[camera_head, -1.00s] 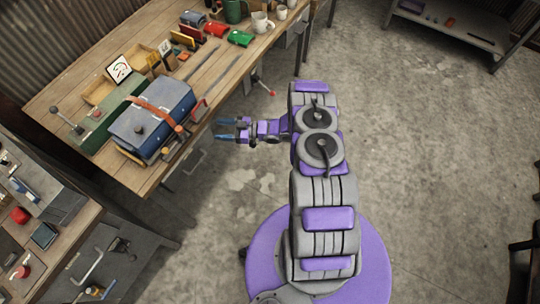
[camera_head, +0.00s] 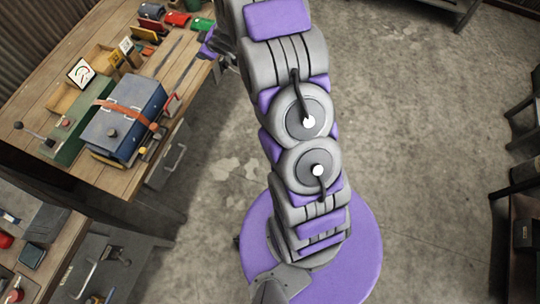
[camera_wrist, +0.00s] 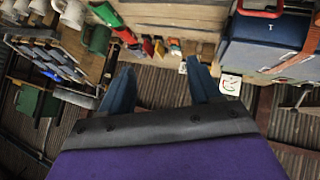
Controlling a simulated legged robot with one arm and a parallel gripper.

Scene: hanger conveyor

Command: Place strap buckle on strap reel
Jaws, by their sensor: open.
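An orange-red strap (camera_head: 128,113) lies across a blue case (camera_head: 122,125) on the wooden bench. The strap also shows on the case at the right of the wrist view (camera_wrist: 292,63). I cannot make out the strap buckle or the strap reel for certain at this size. My gripper (camera_wrist: 160,80) shows in the wrist view with its two blue fingers apart and nothing between them. The bench front and the case lie beyond the fingers, the case to their right. In the head view the fingertips are not visible; my arm reaches up past the top edge.
A white dial card (camera_head: 80,72) stands behind the case. A green base (camera_head: 62,140) lies left of it. Red and green items (camera_head: 178,18) stand at the bench's far end. A second bench (camera_head: 40,235) is at lower left. Floor on the right is mostly clear.

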